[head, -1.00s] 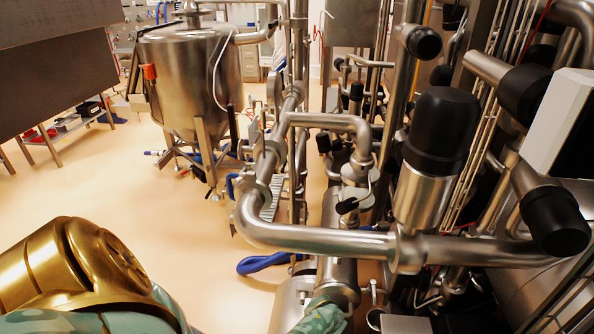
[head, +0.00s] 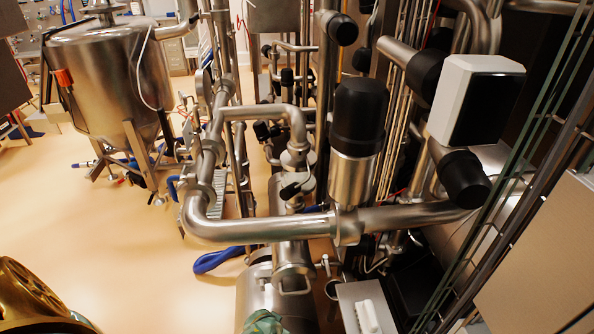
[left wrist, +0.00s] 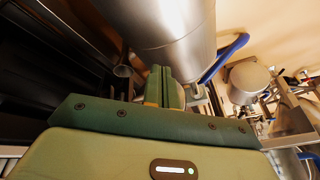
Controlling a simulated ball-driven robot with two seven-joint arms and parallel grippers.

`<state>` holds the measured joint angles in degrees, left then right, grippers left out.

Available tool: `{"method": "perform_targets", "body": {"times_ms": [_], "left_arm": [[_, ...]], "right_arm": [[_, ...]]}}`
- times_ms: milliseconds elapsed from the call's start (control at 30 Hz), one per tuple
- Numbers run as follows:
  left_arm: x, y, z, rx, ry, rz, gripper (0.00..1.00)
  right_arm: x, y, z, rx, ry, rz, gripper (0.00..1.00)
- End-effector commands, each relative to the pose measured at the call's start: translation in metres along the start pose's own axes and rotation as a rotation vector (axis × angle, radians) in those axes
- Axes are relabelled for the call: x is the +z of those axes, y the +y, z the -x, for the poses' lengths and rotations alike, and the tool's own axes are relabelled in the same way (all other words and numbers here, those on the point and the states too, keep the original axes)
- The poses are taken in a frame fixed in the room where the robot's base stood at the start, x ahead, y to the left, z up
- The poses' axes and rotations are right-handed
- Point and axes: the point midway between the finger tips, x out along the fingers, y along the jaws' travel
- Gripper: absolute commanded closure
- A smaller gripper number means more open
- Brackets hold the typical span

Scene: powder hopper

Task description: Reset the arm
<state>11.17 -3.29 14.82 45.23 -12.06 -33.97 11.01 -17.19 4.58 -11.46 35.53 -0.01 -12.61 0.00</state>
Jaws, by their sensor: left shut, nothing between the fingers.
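My left gripper (left wrist: 165,88) shows in the left wrist view beyond its green housing. Its fingers are together with nothing between them. A large steel cylinder (left wrist: 163,30) is above and just beyond the fingers; whether they touch cannot be told. In the head view, my gold arm joint (head: 35,300) fills the lower left corner. The left fingers cannot be made out there. My right gripper is not in view.
A bent steel pipe (head: 265,228) crosses the middle, with black-capped valves (head: 358,118) and a white box (head: 455,65) at right. A blue hose (head: 218,259) lies on the floor. A steel hopper (head: 103,75) stands at the back left. Floor at left is open.

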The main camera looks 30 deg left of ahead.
Motion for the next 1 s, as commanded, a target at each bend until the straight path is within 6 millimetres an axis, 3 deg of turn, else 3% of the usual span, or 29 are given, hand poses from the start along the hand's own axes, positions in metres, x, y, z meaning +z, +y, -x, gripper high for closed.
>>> {"method": "perform_targets", "body": {"times_ms": [233,300,367,467,600,700,833,900,1000], "left_arm": [[-0.005,0.003,0.0,0.011,0.027,-0.004,1.0],[-0.001,0.02,-0.002,0.056,0.074,-0.029,1.0],[0.036,0.032,-0.005,0.089,0.064,-0.075,1.0],[0.115,0.046,-0.005,0.136,0.014,-0.149,1.0],[0.232,0.054,0.01,0.192,-0.092,-0.241,1.0],[0.301,0.052,0.027,0.22,-0.172,-0.289,1.0],[0.359,0.046,0.047,0.237,-0.25,-0.334,1.0],[0.375,0.044,0.053,0.241,-0.272,-0.343,1.0],[0.385,0.043,0.057,0.241,-0.286,-0.343,1.0]], "right_arm": [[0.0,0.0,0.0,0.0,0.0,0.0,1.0],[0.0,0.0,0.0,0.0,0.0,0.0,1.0],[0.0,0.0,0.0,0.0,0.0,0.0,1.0],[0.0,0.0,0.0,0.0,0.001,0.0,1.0],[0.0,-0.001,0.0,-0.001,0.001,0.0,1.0],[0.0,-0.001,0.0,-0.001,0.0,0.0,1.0],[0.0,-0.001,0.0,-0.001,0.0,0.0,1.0],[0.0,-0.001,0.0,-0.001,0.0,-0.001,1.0],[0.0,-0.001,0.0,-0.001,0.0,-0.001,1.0]]}}
